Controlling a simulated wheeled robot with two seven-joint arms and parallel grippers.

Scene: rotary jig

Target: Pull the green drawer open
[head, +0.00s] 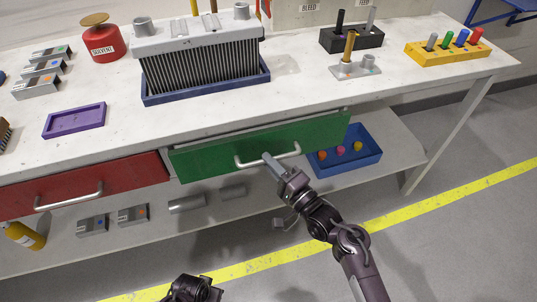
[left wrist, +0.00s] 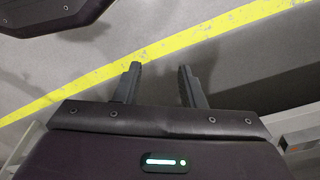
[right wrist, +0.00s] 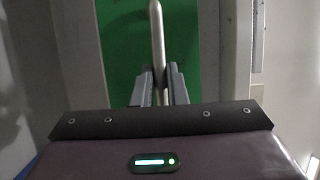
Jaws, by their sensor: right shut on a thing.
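The green drawer (head: 215,155) is under the white workbench, its front close beneath the bench edge. In the right wrist view the handle (right wrist: 157,35) passes between the fingers (right wrist: 158,78), with the green front (right wrist: 120,45) behind. My left arm's end (head: 192,289) shows at the bottom of the head view. In the left wrist view the left gripper (left wrist: 158,84) is open and empty above the floor.
A red drawer (head: 90,185) is left of the green one. A blue bin (head: 362,160) with several knobs sits on the lower shelf at right. A purple tray (head: 75,121) and a blue tray with a finned block (head: 205,85) stand on the bench. The floor in front is clear.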

